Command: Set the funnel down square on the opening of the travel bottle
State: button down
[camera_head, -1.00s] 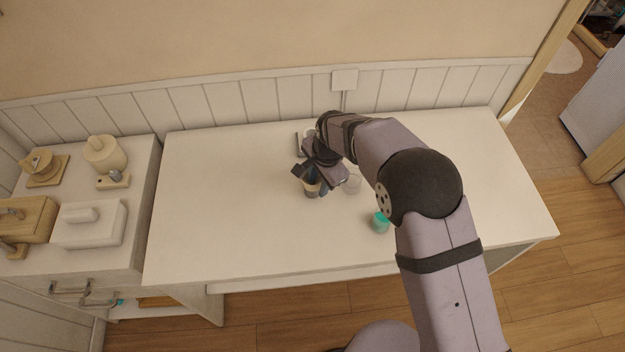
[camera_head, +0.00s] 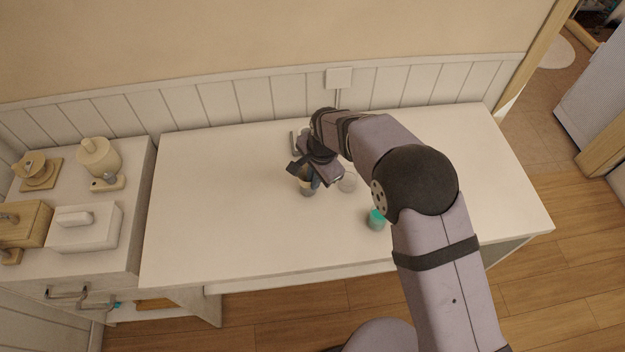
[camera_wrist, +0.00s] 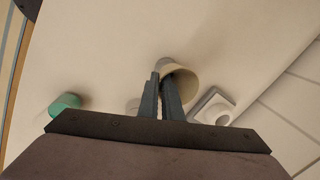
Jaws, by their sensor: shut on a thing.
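A cream, cone-like piece, which I take for the funnel (camera_wrist: 184,84), is at my fingertips in the wrist view. My gripper (camera_wrist: 162,88) is shut on its wall, with the two fingers close together. In the head view the funnel (camera_head: 306,188) shows only partly below my gripper (camera_head: 314,182). A clear round vessel (camera_head: 348,184) stands just right of the gripper; a finger partly hides it in the wrist view (camera_wrist: 132,104). A small teal container (camera_head: 376,219) stands farther right and nearer the front. I cannot tell which of these is the travel bottle.
A pale square piece with a round centre (camera_wrist: 213,107) lies beyond the fingers, towards the wall. The white table (camera_head: 220,210) is clear on its left side. A lower cabinet at the left carries a white box (camera_head: 85,228), a cream jar (camera_head: 98,157) and wooden items.

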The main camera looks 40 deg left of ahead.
notch_tip(320, 180, up, 9)
jog(key=shift+r+b, duration=0.1)
jog(key=shift+b, duration=0.95)
jog(key=shift+w+r+p, duration=0.2)
jog(key=shift+r+p, duration=0.1)
jog(key=shift+r, duration=0.15)
jog(key=w+d+r+p, duration=0.2)
jog(key=w+d+p, duration=0.5)
jog(key=p, duration=0.5)
jog(key=shift+w+d+r, duration=0.3)
jog(key=shift+d+r, duration=0.1)
jog(key=shift+d, duration=0.15)
jog(key=shift+p, duration=0.35)
jog(key=shift+f+b, duration=1.9)
jog(key=shift+f, duration=1)
jog(key=shift+f+b, duration=0.75)
jog(key=shift+f, duration=0.6)
